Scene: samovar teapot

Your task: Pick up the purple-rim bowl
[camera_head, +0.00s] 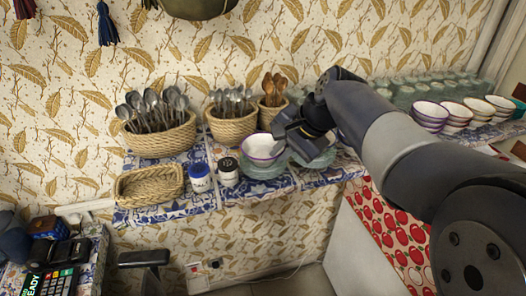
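A white bowl with a purple rim (262,149) sits upright on a stack of glass plates (263,170) on the blue-and-white tiled shelf. My gripper (281,140) is at the right side of this bowl, with its dark fingers close to the rim. I cannot tell whether they touch the bowl or how wide they are apart. Another purple-rimmed stack of bowls (430,113) stands at the far right, beyond my arm.
Baskets of spoons (162,143) line the wall behind. A blue-labelled jar (199,179), a dark-lidded jar (228,173) and an empty wicker basket (149,196) stand to the left. Glass plates (318,160) lie under my gripper. Several bowl stacks and glasses (400,92) fill the right.

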